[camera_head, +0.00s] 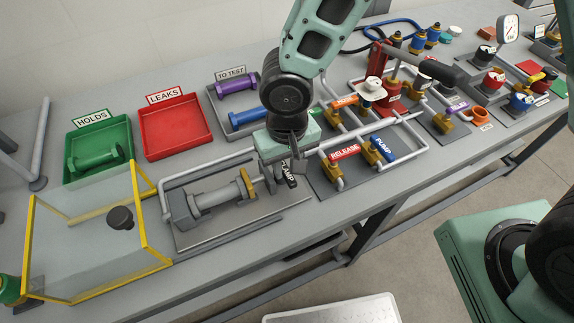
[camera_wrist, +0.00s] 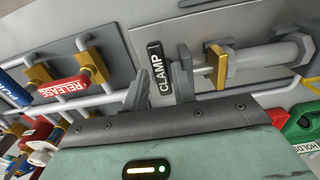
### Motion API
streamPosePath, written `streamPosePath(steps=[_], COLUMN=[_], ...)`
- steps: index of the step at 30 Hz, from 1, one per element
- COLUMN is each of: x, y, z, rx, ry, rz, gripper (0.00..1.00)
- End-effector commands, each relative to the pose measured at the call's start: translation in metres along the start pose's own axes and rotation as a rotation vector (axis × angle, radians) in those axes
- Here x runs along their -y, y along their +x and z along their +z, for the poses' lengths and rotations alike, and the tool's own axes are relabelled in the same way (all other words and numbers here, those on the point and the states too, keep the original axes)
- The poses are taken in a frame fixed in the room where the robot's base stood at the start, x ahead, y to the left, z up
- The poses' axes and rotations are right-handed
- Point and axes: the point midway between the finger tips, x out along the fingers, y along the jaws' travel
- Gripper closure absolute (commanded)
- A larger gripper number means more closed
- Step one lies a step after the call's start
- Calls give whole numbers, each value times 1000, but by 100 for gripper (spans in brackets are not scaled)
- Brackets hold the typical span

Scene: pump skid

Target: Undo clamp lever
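The clamp lever, a black bar marked CLAMP, shows in the wrist view (camera_wrist: 156,62) beside the clamp rod. In the head view it shows (camera_head: 291,181) just under my gripper (camera_head: 280,172), partly hidden by it. In the wrist view my gripper's (camera_wrist: 160,84) two grey fingers stand apart on either side of the lever; no firm grip is visible. A grey cylindrical piece (camera_head: 214,196) lies in the clamp fixture, with a brass-coloured collar (camera_head: 247,183) at its lever end.
A clear guard with yellow edges (camera_head: 90,238) stands left of the fixture. Behind are a green HOLDS tray (camera_head: 72,138), a red LEAKS tray (camera_head: 198,143) and the TO TEST rack. Pipes and the red RELEASE (camera_head: 344,152) and blue PUMP (camera_head: 383,147) handles are close to the right.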

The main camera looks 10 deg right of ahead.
Motion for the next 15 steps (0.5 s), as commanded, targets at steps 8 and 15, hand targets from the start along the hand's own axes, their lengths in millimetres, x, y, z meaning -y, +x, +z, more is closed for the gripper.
streamPosePath(steps=[8, 15], x=[0, 0], y=[10, 10], z=[0, 0], rx=[0, 0], ry=[0, 0], rz=[0, 0], gripper=[74, 96])
